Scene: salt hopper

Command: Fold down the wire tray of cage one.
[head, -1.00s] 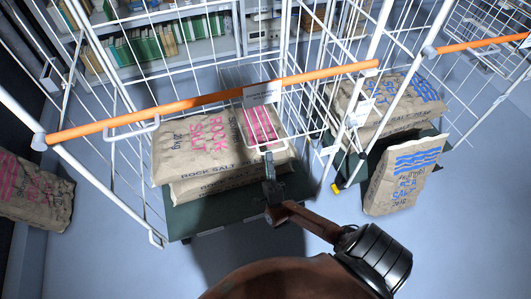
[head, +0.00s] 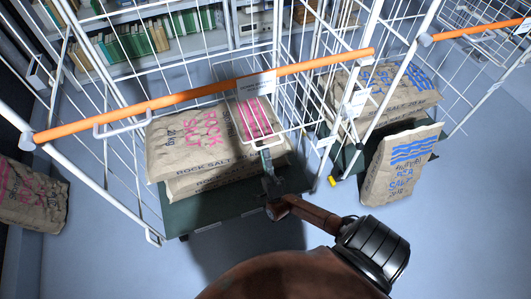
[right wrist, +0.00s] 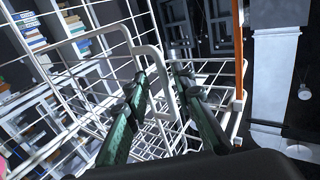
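The left roll cage has white wire walls and an orange bar (head: 190,95) across its front. A white wire tray (head: 281,139) shows below the bar at a slant, over the sacks. My right gripper (head: 266,160) is at the tray's front rim in the head view. In the right wrist view, its green-padded fingers (right wrist: 163,82) stand apart, with a white wire loop (right wrist: 142,55) between and beyond them. Whether they touch it I cannot tell. The label (head: 256,86) on the bar is too small to read. My left gripper is out of view.
Rock salt sacks (head: 190,145) lie on the cage's dark green base (head: 215,208). A second cage (head: 400,95) with sea salt sacks (head: 400,165) stands close on the right. Another sack (head: 30,195) is at far left. Shelves stand behind; the front floor is clear.

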